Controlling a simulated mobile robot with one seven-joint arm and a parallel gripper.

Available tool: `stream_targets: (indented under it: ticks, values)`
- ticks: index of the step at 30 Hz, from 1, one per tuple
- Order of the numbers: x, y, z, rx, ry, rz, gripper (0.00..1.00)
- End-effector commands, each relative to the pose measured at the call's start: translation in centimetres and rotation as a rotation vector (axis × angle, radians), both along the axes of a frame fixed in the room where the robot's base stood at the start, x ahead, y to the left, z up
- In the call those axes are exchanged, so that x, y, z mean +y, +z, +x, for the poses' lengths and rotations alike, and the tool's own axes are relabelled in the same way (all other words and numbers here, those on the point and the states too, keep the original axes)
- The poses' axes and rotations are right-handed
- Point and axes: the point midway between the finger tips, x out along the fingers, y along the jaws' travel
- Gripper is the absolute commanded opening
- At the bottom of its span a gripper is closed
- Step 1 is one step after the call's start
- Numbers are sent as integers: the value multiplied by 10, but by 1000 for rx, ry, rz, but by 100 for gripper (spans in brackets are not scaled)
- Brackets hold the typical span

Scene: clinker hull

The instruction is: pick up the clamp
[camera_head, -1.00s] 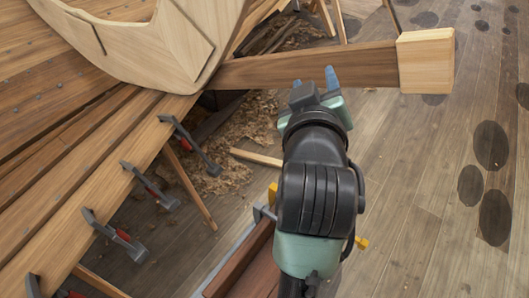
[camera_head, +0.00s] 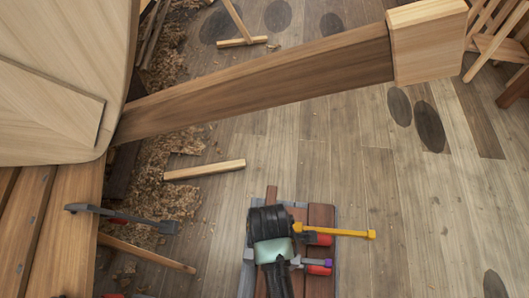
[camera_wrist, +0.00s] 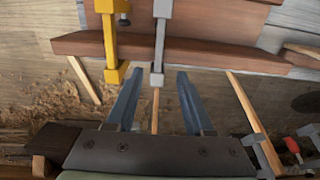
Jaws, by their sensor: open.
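Several bar clamps are in view, and I cannot tell which one the task means. In the wrist view, a grey clamp (camera_wrist: 160,40) hangs between my open blue fingers, its lower end near the fingertips of my gripper (camera_wrist: 159,76). Contact cannot be told. A yellow clamp (camera_wrist: 108,45) is just left of it. My fingers are hidden there.
The brown boards (camera_head: 322,215) rest on a grey-edged support. Another grey clamp (camera_head: 125,218) grips the hull plank at left. A long beam (camera_head: 260,85) runs from the hull across the upper view. A loose batten (camera_head: 204,170) lies on the floor. Open floor is at right.

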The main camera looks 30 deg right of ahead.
Motion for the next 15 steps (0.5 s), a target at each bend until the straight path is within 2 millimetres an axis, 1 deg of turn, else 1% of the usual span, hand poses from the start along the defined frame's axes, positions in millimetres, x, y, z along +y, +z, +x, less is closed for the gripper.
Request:
stream_targets:
  ticks: [1, 3, 6, 11, 15]
  values:
    - [0, -13, -1, 3, 0, 1, 52]
    - [0, -24, 0, 1, 0, 1, 52]
    - [0, -35, 1, -1, 0, -1, 52]
    - [0, -44, 1, -3, -1, -1, 52]
    - [-2, -64, -1, -1, -2, -1, 52]
